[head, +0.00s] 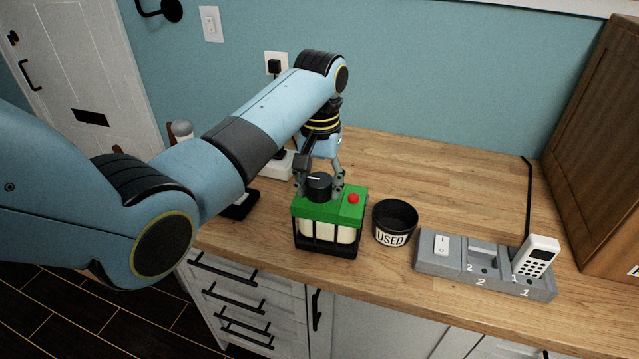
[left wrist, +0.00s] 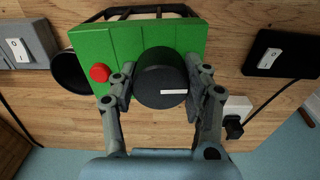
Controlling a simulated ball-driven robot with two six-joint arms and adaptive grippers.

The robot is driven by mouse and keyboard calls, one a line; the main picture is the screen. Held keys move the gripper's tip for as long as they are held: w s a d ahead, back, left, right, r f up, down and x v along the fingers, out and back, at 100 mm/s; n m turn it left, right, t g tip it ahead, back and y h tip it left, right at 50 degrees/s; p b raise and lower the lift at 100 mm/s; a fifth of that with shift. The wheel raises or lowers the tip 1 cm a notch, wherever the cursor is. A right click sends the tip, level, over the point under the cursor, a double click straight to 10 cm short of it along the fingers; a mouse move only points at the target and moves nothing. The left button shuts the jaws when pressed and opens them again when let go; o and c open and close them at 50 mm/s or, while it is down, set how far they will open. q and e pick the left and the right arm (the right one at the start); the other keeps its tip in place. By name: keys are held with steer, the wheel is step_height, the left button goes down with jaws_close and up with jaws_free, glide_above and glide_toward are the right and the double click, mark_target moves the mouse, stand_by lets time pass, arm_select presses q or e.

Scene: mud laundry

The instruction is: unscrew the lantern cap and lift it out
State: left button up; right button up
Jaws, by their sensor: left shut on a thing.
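The lantern (head: 329,232) stands upright on the wooden counter, with a green top, a red button and a black cage around a pale body. Its black round cap (head: 318,186) sits on the left part of the green top and bears a white mark. In the left wrist view the cap (left wrist: 161,80) is between the fingers of my left gripper (left wrist: 162,92), which is shut on it from both sides. The green lantern top (left wrist: 133,45) shows around the cap there. The cap's lower edge is partly hidden. My right gripper is not in view.
A black cup marked USED (head: 395,222) stands just right of the lantern. A grey dock (head: 485,264) with a switch and a white handset (head: 537,255) is further right. A black switch plate (left wrist: 283,54) lies left of the lantern.

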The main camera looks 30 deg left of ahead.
arm_select(q)
steer(key=shift+s+d+f, duration=0.1)
steer(key=shift+s+f, duration=0.05)
steer(key=shift+f, duration=0.1)
steer(key=shift+n, duration=1.5)
steer(key=n, duration=0.3)
steer(key=shift+n, duration=1.5)
steer(key=shift+n, duration=1.4)
